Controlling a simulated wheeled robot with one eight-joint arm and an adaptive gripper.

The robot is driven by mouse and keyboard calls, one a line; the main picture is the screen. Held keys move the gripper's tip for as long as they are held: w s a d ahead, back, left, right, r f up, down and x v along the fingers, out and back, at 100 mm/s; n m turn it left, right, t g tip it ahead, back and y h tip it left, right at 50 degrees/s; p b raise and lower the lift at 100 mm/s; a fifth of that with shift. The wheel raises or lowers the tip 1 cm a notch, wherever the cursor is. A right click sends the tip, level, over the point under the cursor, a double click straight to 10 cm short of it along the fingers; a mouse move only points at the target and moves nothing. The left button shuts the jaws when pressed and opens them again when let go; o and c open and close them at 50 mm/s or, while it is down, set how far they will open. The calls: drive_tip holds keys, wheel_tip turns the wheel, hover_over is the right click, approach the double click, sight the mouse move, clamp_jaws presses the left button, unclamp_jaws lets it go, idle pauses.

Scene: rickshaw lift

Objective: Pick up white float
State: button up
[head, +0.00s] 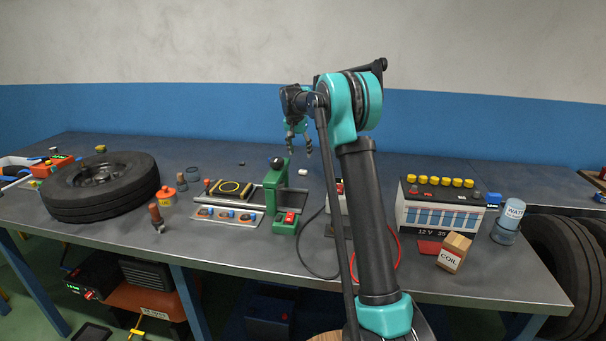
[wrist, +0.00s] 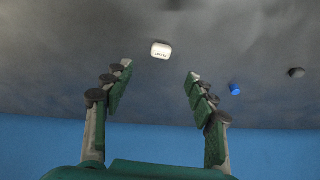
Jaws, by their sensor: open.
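My gripper (head: 299,151) is open and empty, pointing down above the back part of the bench. In the wrist view, the fingertips of my gripper (wrist: 160,69) are spread to either side, with the float just beyond the gap between them. The fingers do not touch it.
A small blue cap (wrist: 234,89) and a dark nut (wrist: 296,72) lie to the right in the wrist view. A green press (head: 277,195) stands in front of the float. A tire (head: 100,186) lies left, a battery (head: 440,207) stands right. The blue wall (head: 200,112) is behind.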

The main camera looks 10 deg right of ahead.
hover_over(303, 170)
drive_tip(key=s+a, duration=0.1)
drive_tip(key=s, duration=0.1)
wheel_tip(303, 170, down, 5)
drive_tip(key=shift+s, duration=0.1)
drive_tip(key=shift+w+x, duration=0.1)
drive_tip(key=shift+x, duration=1.2)
drive_tip(key=shift+w+x, duration=0.15)
drive_tip(key=shift+x, duration=1.15)
drive_tip(key=shift+r, duration=0.1)
drive_tip(key=c, duration=0.9)
